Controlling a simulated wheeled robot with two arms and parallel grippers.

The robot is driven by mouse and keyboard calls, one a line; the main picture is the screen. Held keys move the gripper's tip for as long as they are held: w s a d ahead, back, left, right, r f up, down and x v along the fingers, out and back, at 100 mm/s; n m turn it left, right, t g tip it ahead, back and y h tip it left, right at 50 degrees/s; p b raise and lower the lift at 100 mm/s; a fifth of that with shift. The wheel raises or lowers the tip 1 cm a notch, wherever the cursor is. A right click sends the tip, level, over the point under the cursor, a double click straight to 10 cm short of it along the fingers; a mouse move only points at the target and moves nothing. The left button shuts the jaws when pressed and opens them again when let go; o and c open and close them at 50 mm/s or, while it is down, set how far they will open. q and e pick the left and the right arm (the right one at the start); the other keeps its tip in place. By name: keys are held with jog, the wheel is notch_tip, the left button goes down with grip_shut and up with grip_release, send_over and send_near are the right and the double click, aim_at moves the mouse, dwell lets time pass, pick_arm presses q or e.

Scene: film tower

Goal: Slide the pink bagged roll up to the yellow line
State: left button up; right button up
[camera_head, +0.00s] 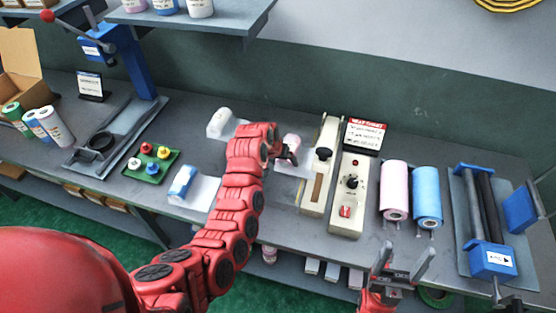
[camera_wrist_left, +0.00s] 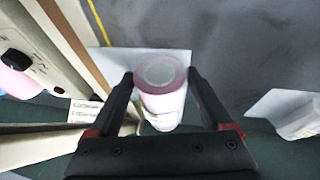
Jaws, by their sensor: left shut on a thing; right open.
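The pink bagged roll (camera_head: 292,142) stands on the bench beside the cream sealer (camera_head: 320,185), partly hidden by my left gripper (camera_head: 284,153). In the left wrist view the roll (camera_wrist_left: 162,100) sits between both fingers of my left gripper (camera_wrist_left: 161,88), which is shut on it. A clear, whitish bag sheet (camera_wrist_left: 120,60) lies around it. The yellow line (camera_wrist_left: 98,20) runs across the grey bench at the top of the left wrist view, apart from the roll. My right gripper (camera_head: 402,267) is open and empty at the bench's front edge.
A second cream machine (camera_head: 349,195), a large pink film roll (camera_head: 394,188) and a blue one (camera_head: 427,194) stand to the right. A green tray (camera_head: 151,166) holds several knobs.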

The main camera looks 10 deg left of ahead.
pick_arm(q)
jog(key=shift+s+d, duration=0.1)
jog(key=shift+d, duration=1.8)
jog(key=shift+w+f+b, duration=0.1)
jog(key=shift+w+b, duration=0.15)
jog(key=shift+b, duration=0.35)
jog(key=o, duration=1.5)
